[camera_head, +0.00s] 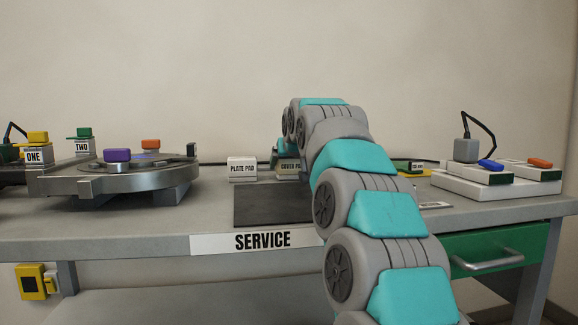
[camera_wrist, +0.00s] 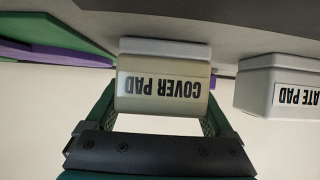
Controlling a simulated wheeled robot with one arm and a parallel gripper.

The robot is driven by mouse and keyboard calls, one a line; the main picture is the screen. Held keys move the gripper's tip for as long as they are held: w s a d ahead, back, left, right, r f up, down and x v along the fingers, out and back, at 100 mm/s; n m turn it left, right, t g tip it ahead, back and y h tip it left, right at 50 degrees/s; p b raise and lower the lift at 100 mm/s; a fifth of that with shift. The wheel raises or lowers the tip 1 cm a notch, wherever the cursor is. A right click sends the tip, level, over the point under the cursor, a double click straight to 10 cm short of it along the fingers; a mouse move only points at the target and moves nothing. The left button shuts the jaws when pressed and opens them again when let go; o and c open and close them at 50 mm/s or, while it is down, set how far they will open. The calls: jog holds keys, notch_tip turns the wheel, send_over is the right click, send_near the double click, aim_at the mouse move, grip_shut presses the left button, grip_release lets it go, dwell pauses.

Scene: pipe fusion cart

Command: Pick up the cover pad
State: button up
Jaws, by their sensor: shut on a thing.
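The cover pad (camera_head: 289,171) is a small cream block with a black-lettered label, at the back of the service bench and partly hidden by my arm in the head view. In the wrist view the cover pad (camera_wrist: 163,88) appears upside down at the centre. My gripper (camera_wrist: 160,112) has one dark green finger on each side of it and is shut on it. The pad appears to be at the bench surface; I cannot tell whether there is a gap under it. In the head view my arm hides most of the gripper.
The plate pad (camera_head: 242,169) stands close to the left of the cover pad; it also shows in the wrist view (camera_wrist: 280,87). A dark mat (camera_head: 272,209) lies in front. A round metal fixture (camera_head: 130,178) is at left. White blocks with coloured tops (camera_head: 470,188) are at right.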

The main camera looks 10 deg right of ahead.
jog(key=shift+r+p, duration=0.4)
jog(key=shift+r, duration=1.3)
jog(key=s+a, duration=0.1)
jog(key=s, duration=0.4)
jog(key=s+r, duration=0.1)
jog(key=s, duration=0.4)
jog(key=s+a, duration=0.1)
jog(key=s, duration=0.4)
jog(key=shift+s+a+r+b, duration=0.2)
jog(key=shift+s+a+b, duration=0.1)
jog(key=shift+s+a, duration=0.1)
jog(key=shift+r, duration=0.1)
